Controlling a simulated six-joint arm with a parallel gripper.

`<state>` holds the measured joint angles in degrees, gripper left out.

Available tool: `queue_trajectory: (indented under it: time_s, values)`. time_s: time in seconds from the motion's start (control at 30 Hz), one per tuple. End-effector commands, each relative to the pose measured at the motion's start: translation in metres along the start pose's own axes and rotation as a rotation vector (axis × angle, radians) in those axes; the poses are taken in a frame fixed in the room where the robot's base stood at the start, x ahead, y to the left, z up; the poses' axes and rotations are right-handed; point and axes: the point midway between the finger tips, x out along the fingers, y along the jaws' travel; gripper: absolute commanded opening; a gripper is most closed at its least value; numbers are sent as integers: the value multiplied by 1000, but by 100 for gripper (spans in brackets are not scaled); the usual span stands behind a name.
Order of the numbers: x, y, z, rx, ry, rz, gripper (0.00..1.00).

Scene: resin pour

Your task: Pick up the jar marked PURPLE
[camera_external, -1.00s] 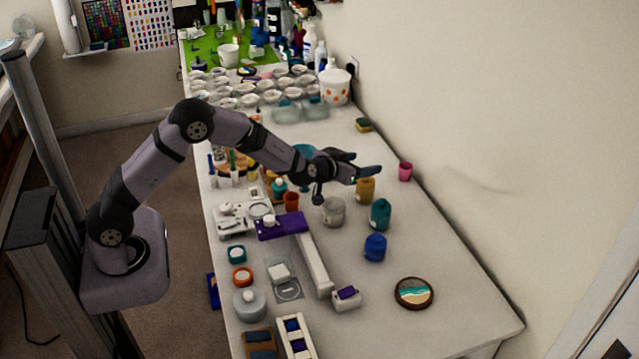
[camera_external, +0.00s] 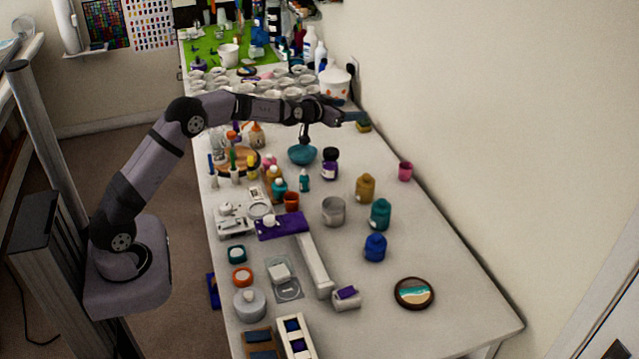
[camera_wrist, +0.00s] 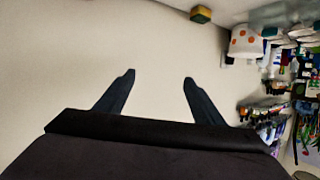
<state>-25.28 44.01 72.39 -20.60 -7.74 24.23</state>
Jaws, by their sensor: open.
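A jar with a dark cap, purple body and pale label (camera_external: 330,163) stands upright on the table, right of the teal bowl (camera_external: 302,155). Its lettering is too small to read. A gold jar (camera_external: 365,189), a teal jar (camera_external: 380,215) and a blue jar (camera_external: 375,248) stand nearer the camera. My gripper (camera_external: 353,117) is above and beyond the purple jar, pointing right toward the wall. In the wrist view my gripper (camera_wrist: 158,76) shows two spread fingers with nothing between them. No jar shows in that view.
A sponge (camera_external: 363,126) lies near the wall; a spotted white bucket (camera_external: 335,84) stands behind. A pink cup (camera_external: 405,171) and a grey cup (camera_external: 333,211) stand around the jars. Bottles and small cups crowd the left and back. The front right table is mostly clear.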

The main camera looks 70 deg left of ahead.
Motion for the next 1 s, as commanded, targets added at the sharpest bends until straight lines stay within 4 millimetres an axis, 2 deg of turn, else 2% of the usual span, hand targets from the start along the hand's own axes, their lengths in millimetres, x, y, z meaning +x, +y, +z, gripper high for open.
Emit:
queue_trajectory:
  time_s: [0.07,0.17,0.27,0.5,0.6,0.83,1.0]
  values:
    - [-1,10,-4,29,-65,53,62]
    - [-7,18,4,54,-183,92,62]
    - [-18,15,22,59,-320,90,62]
    - [-54,-3,82,-19,-630,5,62]
    - [-66,-4,97,-80,-705,-25,62]
    - [-68,-4,100,-145,-720,-49,62]
    - [-62,-4,105,-144,-722,-49,62]
